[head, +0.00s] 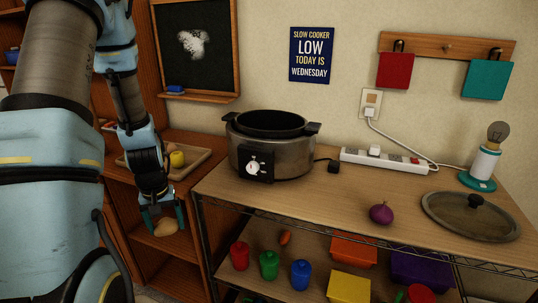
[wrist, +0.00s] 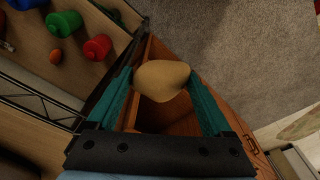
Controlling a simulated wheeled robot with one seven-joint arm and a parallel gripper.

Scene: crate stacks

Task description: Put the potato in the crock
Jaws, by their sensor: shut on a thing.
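The potato (wrist: 162,80) is tan and sits between the teal fingers of my gripper (wrist: 166,88) in the wrist view. In the head view my gripper (head: 166,222) points down at the left, shut on the potato (head: 167,228). It hangs beside the wire-framed table, lower than the tabletop, in front of a wooden cabinet. The crock (head: 270,124) is a dark open pot in a steel slow cooker (head: 282,162) on the tabletop, up and right of my gripper. Its inside is mostly hidden. The lid (head: 445,214) lies apart at the right of the table.
A purple onion (head: 381,213) and a lamp (head: 484,163) stand on the tabletop (head: 310,195). A white power strip (head: 375,160) lies at the back. Coloured jars and boxes and a carrot (head: 285,238) are on the shelf below. A tray (head: 190,165) with yellow produce is behind my gripper.

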